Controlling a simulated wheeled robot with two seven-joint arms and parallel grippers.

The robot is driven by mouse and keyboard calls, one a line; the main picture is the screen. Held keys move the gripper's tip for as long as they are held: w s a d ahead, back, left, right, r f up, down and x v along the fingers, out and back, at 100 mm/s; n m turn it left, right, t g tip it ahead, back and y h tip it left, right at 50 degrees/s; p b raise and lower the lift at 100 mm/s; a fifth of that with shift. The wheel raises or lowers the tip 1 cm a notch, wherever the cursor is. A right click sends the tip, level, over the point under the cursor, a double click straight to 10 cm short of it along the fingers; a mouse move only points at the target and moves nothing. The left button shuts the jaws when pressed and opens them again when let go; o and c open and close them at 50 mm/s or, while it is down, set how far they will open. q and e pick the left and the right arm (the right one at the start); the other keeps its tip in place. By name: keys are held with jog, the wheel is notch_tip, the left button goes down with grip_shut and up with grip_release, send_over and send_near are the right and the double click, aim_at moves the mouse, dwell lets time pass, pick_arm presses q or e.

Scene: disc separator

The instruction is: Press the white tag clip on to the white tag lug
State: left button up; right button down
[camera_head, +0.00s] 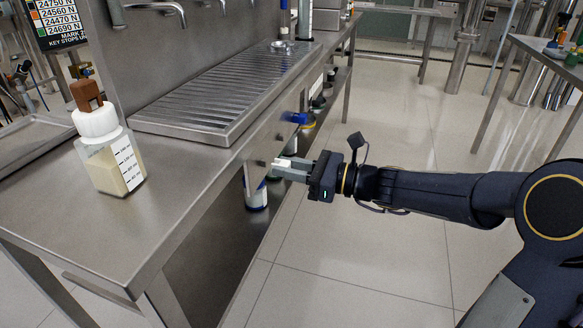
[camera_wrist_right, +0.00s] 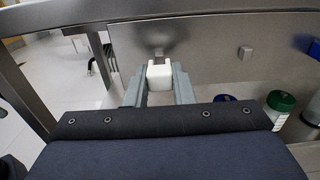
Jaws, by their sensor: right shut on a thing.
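My right gripper (camera_head: 285,166) is shut on a small white block, the white tag clip (camera_head: 282,162), and holds it close to the front panel of the steel bench. In the right wrist view the clip (camera_wrist_right: 159,76) sits between the two grey fingertips (camera_wrist_right: 159,88). Just beyond it on the panel is a small greyish lug (camera_wrist_right: 158,51), partly hidden by the clip. A second pale square lug (camera_wrist_right: 245,53) stands on the panel further right. I cannot tell whether the clip touches the nearer lug, nor which lug is the white tag one. My left gripper is not in view.
The steel bench (camera_head: 190,182) carries a white-capped bottle (camera_head: 112,165) and a ribbed drain tray (camera_head: 215,92). A blue part (camera_head: 294,117) juts from the front panel, right of the clip. A green-lidded container (camera_wrist_right: 280,103) stands below. The floor in front is open.

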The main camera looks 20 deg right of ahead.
jog(key=shift+w+a, duration=0.4)
jog(key=shift+a, duration=0.2)
dwell(0.5)
jog(key=shift+w+a, duration=0.3)
jog(key=shift+a, duration=0.15)
jog(key=shift+a, duration=0.1)
jog(key=c, duration=1.2)
grip_release()
jog(key=shift+o, duration=0.2)
jog(key=p+v, duration=0.3)
jog(key=v, duration=0.8)
jog(key=shift+s+d, duration=0.2)
jog(key=shift+d, duration=0.1)
